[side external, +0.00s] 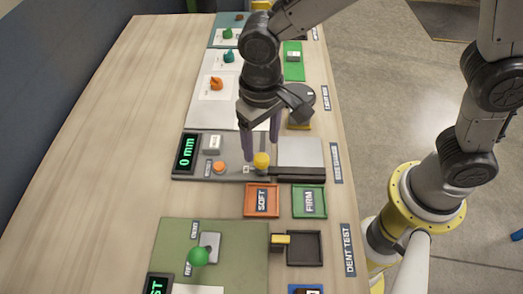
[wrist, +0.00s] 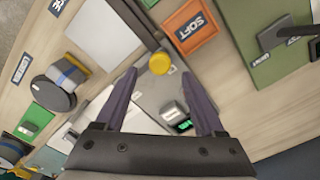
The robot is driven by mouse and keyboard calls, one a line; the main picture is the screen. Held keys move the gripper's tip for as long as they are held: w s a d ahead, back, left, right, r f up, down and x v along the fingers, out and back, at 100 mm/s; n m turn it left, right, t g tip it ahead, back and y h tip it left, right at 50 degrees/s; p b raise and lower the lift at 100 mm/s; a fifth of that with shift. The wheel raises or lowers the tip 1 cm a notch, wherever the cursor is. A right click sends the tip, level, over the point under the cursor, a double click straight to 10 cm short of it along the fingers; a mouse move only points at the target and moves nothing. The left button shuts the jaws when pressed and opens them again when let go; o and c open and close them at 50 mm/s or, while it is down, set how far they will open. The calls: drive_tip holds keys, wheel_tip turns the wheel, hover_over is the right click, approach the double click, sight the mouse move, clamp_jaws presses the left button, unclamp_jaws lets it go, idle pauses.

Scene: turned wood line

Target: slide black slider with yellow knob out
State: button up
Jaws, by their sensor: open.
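The yellow knob (side external: 261,160) stands at the left end of a black slider rail (side external: 298,174) on a grey panel. In the wrist view the yellow knob (wrist: 160,63) lies just beyond and between my fingertips, and the black rail (wrist: 139,24) runs from it to the upper left. My gripper (side external: 262,148) is open, fingers pointing down, one on each side of the knob's position. In the wrist view my gripper (wrist: 160,73) holds nothing. I cannot tell whether a finger touches the knob. The panel's display (side external: 187,153) reads 0 mm.
A light grey plate (side external: 300,152) lies beside the rail. An orange SOFT tray (side external: 262,200) and a green FIRM tray (side external: 309,201) sit in front of it. An orange button (side external: 219,168) is left of the knob. The table's left side is clear.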

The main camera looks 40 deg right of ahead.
sight(262, 157)
drive_tip(key=shift+f, duration=2)
drive_tip(key=shift+c, duration=0.2)
clamp_jaws()
